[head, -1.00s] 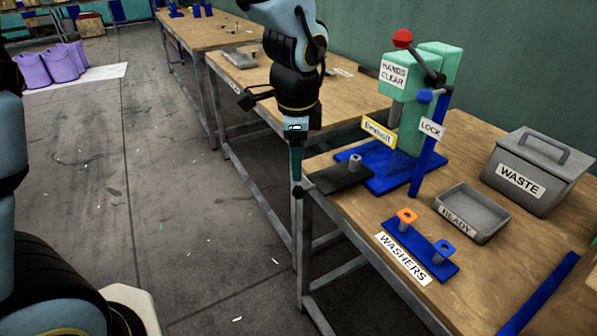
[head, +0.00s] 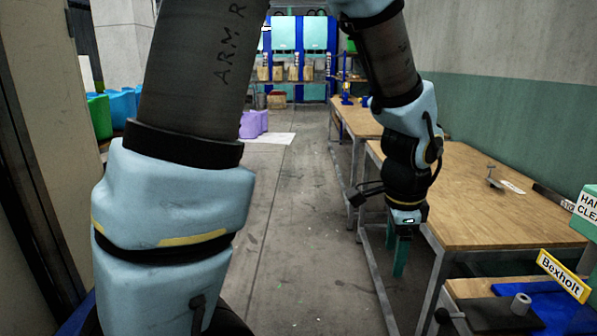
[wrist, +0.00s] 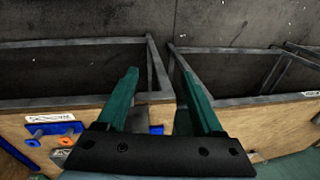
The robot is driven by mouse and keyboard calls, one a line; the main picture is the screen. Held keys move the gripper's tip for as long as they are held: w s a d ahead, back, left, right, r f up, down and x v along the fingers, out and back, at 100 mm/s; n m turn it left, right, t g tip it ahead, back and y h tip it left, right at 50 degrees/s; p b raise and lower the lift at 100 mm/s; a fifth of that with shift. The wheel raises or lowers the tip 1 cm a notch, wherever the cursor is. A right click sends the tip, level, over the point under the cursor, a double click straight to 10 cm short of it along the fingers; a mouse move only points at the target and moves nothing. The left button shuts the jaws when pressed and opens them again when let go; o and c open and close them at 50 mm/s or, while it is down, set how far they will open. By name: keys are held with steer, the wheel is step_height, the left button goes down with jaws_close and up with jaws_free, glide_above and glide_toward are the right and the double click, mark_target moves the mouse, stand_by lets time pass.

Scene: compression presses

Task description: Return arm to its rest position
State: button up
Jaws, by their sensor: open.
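My gripper (head: 403,250) hangs at the end of my arm, pointing down beside the front edge of the workbenches in the head view. In the wrist view its two green fingers (wrist: 158,85) are spread apart with nothing between them. Bench frames and grey floor lie beyond the fingertips. My upper arm, marked "ARM R", fills much of the left half of the head view.
The orange washer (wrist: 66,142) shows in the wrist view. The aisle floor (head: 290,230) is open.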

steer(key=w+a+n, duration=0.2)
steer(key=a+n, duration=0.7)
steer(key=a, duration=0.4)
steer(key=w+a+n, duration=0.1)
steer(key=a+n, duration=0.8)
steer(key=a, duration=0.4)
steer(key=shift+w+a+y, duration=0.2)
steer(key=shift+w+y, duration=0.15)
steer(key=shift+y, duration=0.05)
